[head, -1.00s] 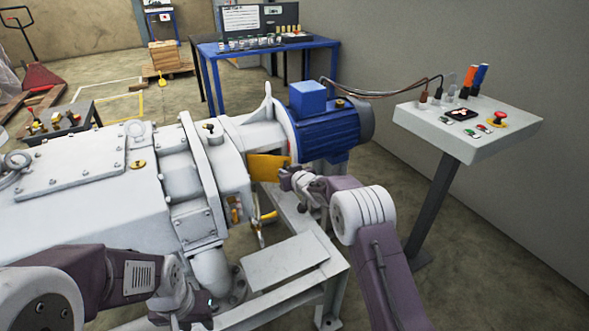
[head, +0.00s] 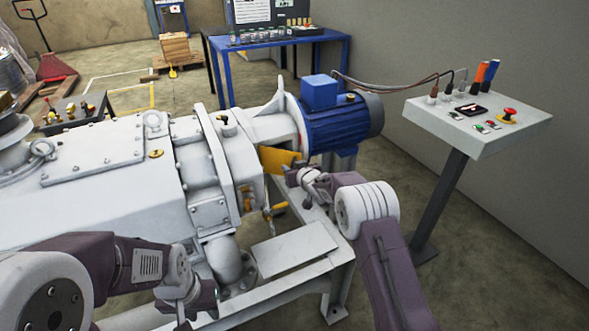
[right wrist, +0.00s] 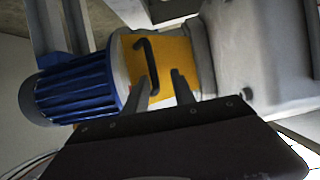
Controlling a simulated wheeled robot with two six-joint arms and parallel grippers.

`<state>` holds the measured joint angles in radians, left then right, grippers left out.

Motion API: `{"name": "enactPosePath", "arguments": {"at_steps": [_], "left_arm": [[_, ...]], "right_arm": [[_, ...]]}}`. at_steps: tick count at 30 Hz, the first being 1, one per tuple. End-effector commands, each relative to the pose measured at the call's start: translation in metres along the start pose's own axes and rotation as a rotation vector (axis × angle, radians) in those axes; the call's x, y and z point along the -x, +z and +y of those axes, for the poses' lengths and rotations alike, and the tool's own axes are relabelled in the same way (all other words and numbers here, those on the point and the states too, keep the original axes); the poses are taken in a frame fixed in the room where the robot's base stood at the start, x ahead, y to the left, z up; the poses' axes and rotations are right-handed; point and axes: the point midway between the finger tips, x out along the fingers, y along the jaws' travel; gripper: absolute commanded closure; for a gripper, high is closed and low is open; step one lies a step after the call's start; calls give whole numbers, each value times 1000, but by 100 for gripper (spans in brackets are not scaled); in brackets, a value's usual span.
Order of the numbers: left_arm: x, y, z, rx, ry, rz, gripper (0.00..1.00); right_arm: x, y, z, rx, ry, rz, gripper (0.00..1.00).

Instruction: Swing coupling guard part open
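The yellow coupling guard (head: 281,160) sits between the grey pump housing and the blue motor (head: 340,122). In the right wrist view the guard (right wrist: 178,62) carries a black bar handle (right wrist: 148,62). My right gripper (head: 292,176) is at the guard's near side. In the right wrist view its fingers (right wrist: 162,85) are apart, with the handle's lower end between them, close to the left finger. No grip on the handle shows. My left gripper (head: 203,312) is low at the bottom edge, away from the guard, its fingers too unclear to read.
The grey pump (head: 85,190) fills the left side. A control panel on a post (head: 480,125) stands at the right, with cables to the motor. A grey frame with a flat plate (head: 295,250) lies below the guard. A blue table (head: 285,40) stands behind.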

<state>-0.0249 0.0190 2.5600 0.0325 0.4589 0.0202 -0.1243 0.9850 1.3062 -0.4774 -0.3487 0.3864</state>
Motion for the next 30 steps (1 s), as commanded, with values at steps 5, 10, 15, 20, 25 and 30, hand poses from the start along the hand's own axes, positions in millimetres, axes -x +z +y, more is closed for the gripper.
{"name": "enactPosePath", "arguments": {"at_steps": [5, 10, 15, 20, 25, 30], "left_arm": [[1, 0, 0, 0, 0, 0, 64], [1, 0, 0, 0, 0, 0, 64], [1, 0, 0, 0, 0, 0, 64], [3, 0, 0, 0, 0, 0, 64], [6, -1, 0, 0, 0, 0, 64], [10, -1, 0, 0, 0, 0, 64]], "right_arm": [[1, -12, -4, 6, -8, 27, 80], [1, -13, -4, 6, -8, 27, 80], [3, -13, -4, 5, -8, 27, 80], [17, -13, -2, 2, -6, 24, 80], [46, -11, 0, 1, -3, 17, 80], [75, -6, 2, -3, -1, 8, 80]]}}
